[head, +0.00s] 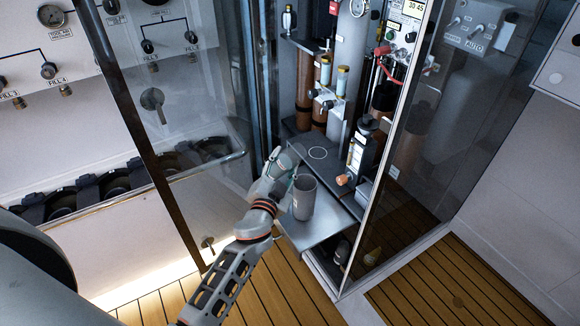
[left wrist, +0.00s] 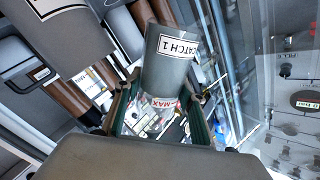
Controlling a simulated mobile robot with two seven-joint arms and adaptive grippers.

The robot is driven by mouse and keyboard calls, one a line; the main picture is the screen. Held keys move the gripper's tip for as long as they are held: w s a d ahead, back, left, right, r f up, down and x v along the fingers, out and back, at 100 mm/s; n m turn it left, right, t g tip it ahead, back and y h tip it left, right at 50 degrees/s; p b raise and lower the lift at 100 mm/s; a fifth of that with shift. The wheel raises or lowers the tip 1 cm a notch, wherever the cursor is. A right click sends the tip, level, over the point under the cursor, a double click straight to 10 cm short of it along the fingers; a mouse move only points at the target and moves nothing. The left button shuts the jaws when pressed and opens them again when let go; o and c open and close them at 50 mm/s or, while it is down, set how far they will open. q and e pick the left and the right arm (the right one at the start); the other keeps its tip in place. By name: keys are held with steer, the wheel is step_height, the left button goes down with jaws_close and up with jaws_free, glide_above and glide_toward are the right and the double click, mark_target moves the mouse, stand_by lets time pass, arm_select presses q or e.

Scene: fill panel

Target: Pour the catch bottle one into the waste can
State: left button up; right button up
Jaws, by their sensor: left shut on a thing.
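My left gripper (head: 284,174) is shut on the catch bottle one (left wrist: 172,55), a grey cylinder with a white "CATCH 1" label and a red "MAX" mark, between the green fingers (left wrist: 160,118) in the left wrist view. In the head view the bottle is small and partly hidden by the gripper, so its exact tilt and contents cannot be told. A grey open-topped can (head: 304,204), seemingly the waste can, stands upright on the pull-out shelf, just right of and below the gripper. My right gripper is not in view.
The shelf (head: 318,229) sits inside an open glass-sided cabinet. A dark pump-like unit (head: 362,148) with an orange knob stands to the right. A glass door (head: 140,125) with a dark frame stands left.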

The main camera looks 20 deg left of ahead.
arm_select(q)
steer(key=shift+a, duration=0.1)
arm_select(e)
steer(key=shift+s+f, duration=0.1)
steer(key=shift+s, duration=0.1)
arm_select(q)
steer(key=shift+m, duration=0.3)
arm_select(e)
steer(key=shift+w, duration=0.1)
arm_select(q)
steer(key=shift+a+m, duration=0.15)
steer(key=shift+m, duration=0.25)
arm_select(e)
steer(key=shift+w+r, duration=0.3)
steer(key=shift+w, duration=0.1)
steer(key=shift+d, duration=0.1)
